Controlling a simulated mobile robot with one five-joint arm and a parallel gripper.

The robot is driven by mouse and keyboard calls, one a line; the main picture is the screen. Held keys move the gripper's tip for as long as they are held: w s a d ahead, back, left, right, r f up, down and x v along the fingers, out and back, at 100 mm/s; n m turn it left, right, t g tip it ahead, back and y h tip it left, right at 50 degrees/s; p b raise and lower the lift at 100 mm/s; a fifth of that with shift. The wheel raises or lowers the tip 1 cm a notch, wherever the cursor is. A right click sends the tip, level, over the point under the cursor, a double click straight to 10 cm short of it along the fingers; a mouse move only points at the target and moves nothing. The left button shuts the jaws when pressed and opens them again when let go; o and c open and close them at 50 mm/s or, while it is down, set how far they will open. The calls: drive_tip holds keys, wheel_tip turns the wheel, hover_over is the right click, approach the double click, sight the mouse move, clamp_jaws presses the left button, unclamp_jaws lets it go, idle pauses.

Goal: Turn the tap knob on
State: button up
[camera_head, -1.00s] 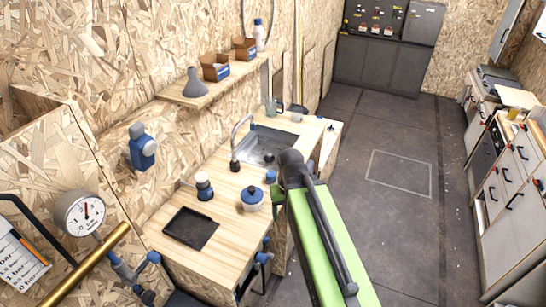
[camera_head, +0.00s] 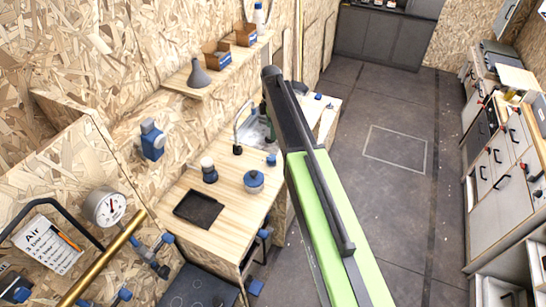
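The metal tap (camera_head: 238,128) stands upright at the near left edge of the sink (camera_head: 258,133), with a dark base. A small blue piece (camera_head: 271,159) shows on the worktop to the right of the tap's base; I cannot tell whether it is the tap knob. My green and dark arm reaches up the middle of the view, and its dark end covers much of the sink. Only a dark green sliver, probably part of my gripper (camera_head: 267,119), shows beside the arm's end, right of the tap. Its fingers are hidden.
A shelf (camera_head: 214,80) with a funnel and boxes hangs above. Open floor lies to the right.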

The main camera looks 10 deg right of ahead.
drive_tip(key=shift+w, duration=0.1)
drive_tip(key=b, duration=1.8)
approach(272, 158)
wheel_tip(272, 158, down, 10)
drive_tip(key=shift+w+a+r, duration=0.1)
drive_tip(key=shift+w+r, duration=0.05)
drive_tip(key=shift+r, duration=0.05)
drive_tip(key=shift+r+p, duration=0.1)
drive_tip(key=shift+p, duration=0.2)
drive_tip(key=c, duration=1.4)
